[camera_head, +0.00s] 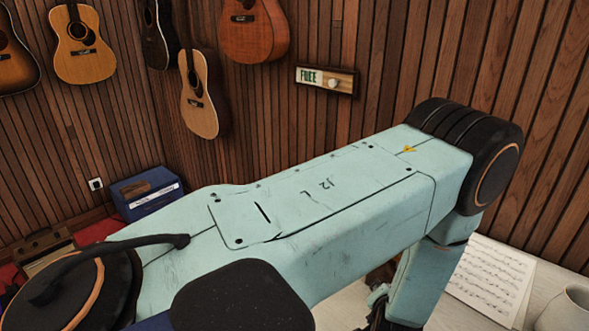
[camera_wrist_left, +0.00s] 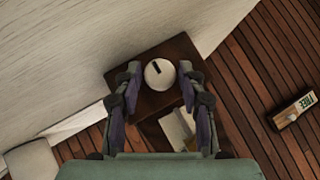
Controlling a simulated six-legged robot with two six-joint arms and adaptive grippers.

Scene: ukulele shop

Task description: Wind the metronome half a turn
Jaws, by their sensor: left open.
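The metronome, a dark brown wooden body (camera_wrist_left: 182,47), shows in the left wrist view on a pale surface. A round white knob (camera_wrist_left: 159,76) with a short dark mark sits on its side facing the camera. My left gripper (camera_wrist_left: 159,81) is open, with one finger on each side of the knob; I cannot tell whether either finger touches it. Part of a pale plate shows lower down between the fingers. In the head view my left arm hides most of the metronome and gripper. My right gripper is not in view.
In the head view, sheet music (camera_head: 490,278) and a white vessel (camera_head: 568,308) lie to the right on the pale tabletop. A blue box (camera_head: 148,190) stands at the left.

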